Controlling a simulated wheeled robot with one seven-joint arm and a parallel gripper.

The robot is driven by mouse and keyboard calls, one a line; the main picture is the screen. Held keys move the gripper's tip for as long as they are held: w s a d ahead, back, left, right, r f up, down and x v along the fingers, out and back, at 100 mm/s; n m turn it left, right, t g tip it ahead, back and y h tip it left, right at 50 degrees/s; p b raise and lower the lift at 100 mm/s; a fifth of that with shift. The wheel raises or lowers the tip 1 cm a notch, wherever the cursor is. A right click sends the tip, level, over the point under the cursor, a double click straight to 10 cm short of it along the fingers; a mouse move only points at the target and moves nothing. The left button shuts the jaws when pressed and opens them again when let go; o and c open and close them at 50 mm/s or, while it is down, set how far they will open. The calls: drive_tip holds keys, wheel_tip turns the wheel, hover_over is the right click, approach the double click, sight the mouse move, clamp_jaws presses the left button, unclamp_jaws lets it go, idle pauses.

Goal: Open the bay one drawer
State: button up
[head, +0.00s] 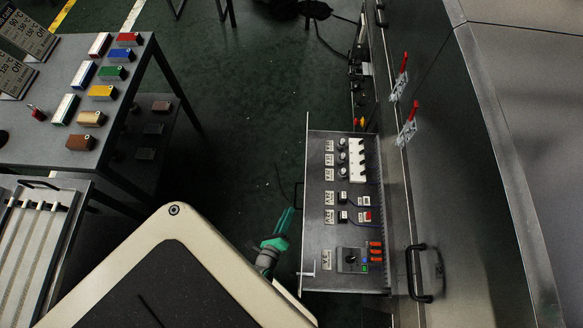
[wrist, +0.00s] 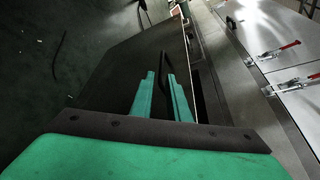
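A drawer (head: 318,245) stands far out of the dryer's side in the head view, its tall front panel on the left and its inside showing. My green gripper (head: 281,222) is just outside the front panel, at its lower half. In the wrist view, the two green fingers (wrist: 161,75) stand apart, with a dark bar-like handle (wrist: 161,62) between their tips. I cannot tell whether they touch it. The dark front panel (wrist: 112,62) fills the area around them. A thin dark handle also shows at the panel's left in the head view (head: 297,190).
The drawer holds switches, white blocks and orange parts. A black handle (head: 418,273) and red-handled clamps (head: 406,128) are on the dryer (head: 445,190). A table (head: 50,160) with several coloured blocks stands at left. Green floor (head: 240,110) is open between.

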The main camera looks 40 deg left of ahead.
drive_tip(key=shift+v, duration=1.35)
